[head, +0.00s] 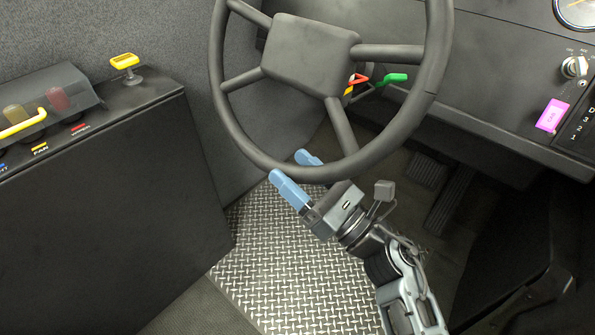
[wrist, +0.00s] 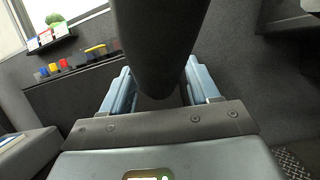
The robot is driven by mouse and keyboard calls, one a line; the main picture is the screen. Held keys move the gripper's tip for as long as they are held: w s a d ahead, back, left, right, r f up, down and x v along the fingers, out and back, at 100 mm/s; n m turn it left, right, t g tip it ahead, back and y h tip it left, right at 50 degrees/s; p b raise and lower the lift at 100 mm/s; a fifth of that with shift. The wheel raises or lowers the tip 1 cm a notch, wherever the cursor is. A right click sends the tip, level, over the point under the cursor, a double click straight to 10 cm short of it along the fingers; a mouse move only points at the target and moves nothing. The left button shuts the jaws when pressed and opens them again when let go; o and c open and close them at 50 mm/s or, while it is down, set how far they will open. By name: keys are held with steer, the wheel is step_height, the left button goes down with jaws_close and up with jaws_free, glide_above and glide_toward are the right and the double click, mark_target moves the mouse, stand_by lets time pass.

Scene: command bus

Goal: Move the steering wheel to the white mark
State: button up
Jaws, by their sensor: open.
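The dark grey steering wheel (head: 440,60) fills the upper middle of the head view, with several spokes and a blocky hub. I see no white mark in either view. My gripper (head: 292,172) is at the lower left part of the rim, with its blue fingers apart. In the wrist view the rim (wrist: 158,40) runs between the two fingers of my gripper (wrist: 158,92). The fingers stand on either side of the rim and look clear of it.
A side console (head: 90,190) stands at the left with a yellow-topped knob (head: 125,62) and a clear cover over switches. Red and green levers (head: 392,79) sit behind the wheel. The dashboard (head: 480,110) is at the right, pedals (head: 450,195) below it. Metal floor plate (head: 290,270) lies underneath.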

steer(key=v, duration=0.8)
steer(key=shift+p, duration=0.45)
steer(key=shift+r, duration=0.1)
